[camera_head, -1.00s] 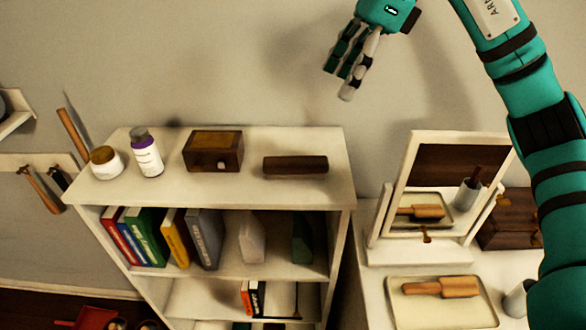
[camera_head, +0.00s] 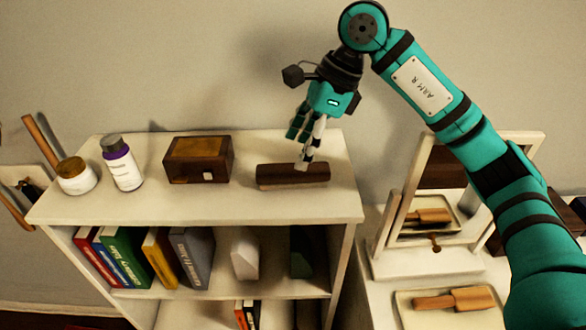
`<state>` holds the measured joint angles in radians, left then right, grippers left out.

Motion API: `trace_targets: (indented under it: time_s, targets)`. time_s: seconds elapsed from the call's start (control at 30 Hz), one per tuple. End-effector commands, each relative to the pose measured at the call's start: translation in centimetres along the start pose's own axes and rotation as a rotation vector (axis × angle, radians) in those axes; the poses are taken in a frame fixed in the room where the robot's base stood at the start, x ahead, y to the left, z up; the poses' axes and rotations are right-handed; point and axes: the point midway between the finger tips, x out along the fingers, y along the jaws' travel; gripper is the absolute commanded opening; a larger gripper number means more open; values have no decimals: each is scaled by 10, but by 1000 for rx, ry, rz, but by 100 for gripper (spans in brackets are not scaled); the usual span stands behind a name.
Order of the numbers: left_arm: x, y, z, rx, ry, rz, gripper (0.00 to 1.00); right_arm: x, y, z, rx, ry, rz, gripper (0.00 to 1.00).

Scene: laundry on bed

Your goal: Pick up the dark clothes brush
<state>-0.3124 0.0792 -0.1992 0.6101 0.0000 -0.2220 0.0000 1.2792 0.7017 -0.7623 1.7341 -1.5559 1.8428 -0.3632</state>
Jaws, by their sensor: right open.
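The dark clothes brush (camera_head: 277,177) is a dark brown bar lying on the white top of the shelf unit, toward its right end. My right gripper (camera_head: 303,152) comes down from above over the brush's right half, with its fingers pointing downward. Its fingers are apart, and a pale fingertip overlaps the brush's right part in the picture. I cannot tell whether it touches the brush. My left gripper is not in view.
On the shelf top (camera_head: 220,207), a wooden box (camera_head: 199,159), a white bottle with a purple band (camera_head: 122,165) and a jar (camera_head: 77,177) stand left of the brush. To the right are a mirror (camera_head: 440,168) and a tray with a wooden brush (camera_head: 455,300).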

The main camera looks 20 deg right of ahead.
Motion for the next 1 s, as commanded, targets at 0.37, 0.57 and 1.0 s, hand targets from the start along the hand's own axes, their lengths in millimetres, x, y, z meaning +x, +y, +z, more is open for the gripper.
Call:
trace_targets:
  time_s: [0.37, 0.57, 1.0]
  targets:
    - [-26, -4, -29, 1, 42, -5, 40, 34, 3, -1, -1, 3, 5, 67]
    - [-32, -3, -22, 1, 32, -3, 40, 59, 3, -3, 0, 1, 1, 67]
    - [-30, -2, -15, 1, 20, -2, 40, 62, 2, -3, -1, 0, -1, 42]
